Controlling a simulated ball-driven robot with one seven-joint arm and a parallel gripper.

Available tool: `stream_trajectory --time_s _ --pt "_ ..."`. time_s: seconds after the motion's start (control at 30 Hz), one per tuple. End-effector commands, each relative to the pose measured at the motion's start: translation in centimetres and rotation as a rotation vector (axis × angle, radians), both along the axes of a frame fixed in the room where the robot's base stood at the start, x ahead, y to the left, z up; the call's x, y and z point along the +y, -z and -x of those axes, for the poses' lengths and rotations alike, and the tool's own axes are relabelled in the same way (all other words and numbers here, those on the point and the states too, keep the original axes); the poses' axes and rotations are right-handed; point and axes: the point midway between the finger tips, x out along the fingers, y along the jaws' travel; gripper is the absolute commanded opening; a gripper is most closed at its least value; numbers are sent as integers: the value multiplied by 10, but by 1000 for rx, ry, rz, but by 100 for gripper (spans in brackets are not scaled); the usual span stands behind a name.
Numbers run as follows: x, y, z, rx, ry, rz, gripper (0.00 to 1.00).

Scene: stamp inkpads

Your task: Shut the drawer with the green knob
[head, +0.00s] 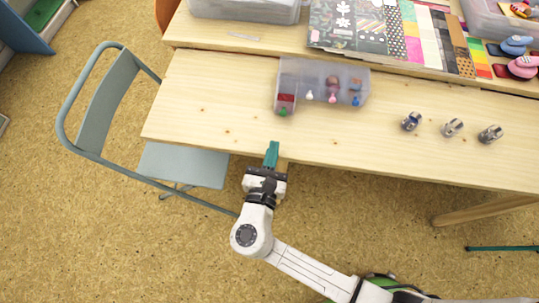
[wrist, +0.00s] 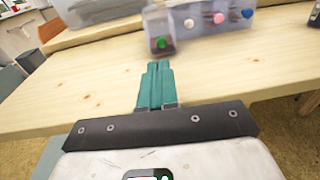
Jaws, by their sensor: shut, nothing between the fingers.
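A clear plastic drawer unit (head: 340,72) stands on the wooden table. Its leftmost drawer (head: 287,99) juts out past the unit's front, and something red shows inside. The green knob (head: 283,112) is on that drawer's front, facing me; it also shows in the wrist view (wrist: 161,42). The other drawers, with white, pink and blue knobs, sit further back. My gripper (head: 272,146) has teal fingers, shut and empty, at the table's front edge. The fingertips point toward the green knob, apart from it. In the wrist view the fingertips (wrist: 158,66) appear just below the knob.
Three small metallic stampers (head: 452,127) stand on the table at right. Patterned paper sheets (head: 385,35) and clear bins (head: 245,9) lie on the surface behind. A grey-blue chair (head: 180,163) is at left. The tabletop between gripper and drawer is clear.

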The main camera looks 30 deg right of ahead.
Motion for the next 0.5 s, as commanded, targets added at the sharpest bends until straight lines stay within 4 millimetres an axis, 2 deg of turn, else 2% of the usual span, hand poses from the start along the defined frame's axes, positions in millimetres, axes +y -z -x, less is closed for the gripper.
stream_trajectory --time_s 0.3,0.5 --pt "-38 3 -45 0 4 -1 0" --pt "-50 5 -60 0 1 -2 0"
